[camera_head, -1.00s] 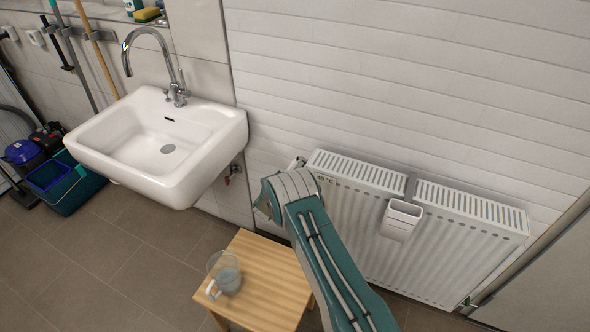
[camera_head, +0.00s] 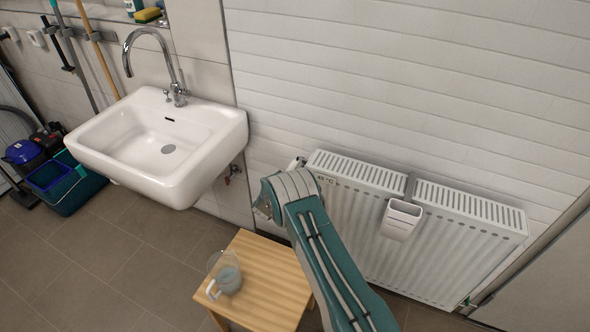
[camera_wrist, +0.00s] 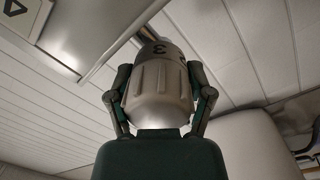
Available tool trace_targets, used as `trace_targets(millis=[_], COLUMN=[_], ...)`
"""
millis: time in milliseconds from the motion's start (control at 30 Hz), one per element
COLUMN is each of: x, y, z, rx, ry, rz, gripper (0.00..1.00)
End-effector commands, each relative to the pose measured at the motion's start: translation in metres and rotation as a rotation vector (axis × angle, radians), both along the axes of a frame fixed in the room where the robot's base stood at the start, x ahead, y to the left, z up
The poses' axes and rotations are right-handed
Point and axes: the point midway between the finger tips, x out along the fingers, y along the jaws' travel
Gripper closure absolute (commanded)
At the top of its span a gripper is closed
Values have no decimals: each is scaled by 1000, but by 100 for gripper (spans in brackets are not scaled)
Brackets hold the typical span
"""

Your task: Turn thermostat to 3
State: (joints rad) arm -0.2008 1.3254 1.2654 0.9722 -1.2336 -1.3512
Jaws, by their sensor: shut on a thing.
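The thermostat knob (camera_wrist: 158,85) fills the middle of the wrist view. It is pale and ribbed, with a dark "3" on its collar near the top and part of another mark to the right of it. My gripper (camera_wrist: 160,92) has one dark finger on each side of the knob and is shut on it. In the head view my teal arm reaches to the left end of the white radiator (camera_head: 350,215). The arm hides the knob and my fingers there. A small part of the valve (camera_head: 297,163) shows beside the radiator's upper left corner.
A wooden stool (camera_head: 265,290) with a clear jug (camera_head: 226,275) on it stands left of my arm. A white sink (camera_head: 165,140) is on the wall to the left. A white holder (camera_head: 402,217) hangs on the radiator.

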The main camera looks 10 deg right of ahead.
Motion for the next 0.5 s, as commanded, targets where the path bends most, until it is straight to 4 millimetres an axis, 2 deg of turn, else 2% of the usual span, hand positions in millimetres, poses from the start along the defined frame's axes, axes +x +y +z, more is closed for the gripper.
trace_targets(millis=[33,100,500], x=[0,0,-1], y=[1,1,1], z=[-4,-4,-1], rx=[2,2,0], ry=[9,9,4], rz=[6,5,2], gripper=[24,0,0])
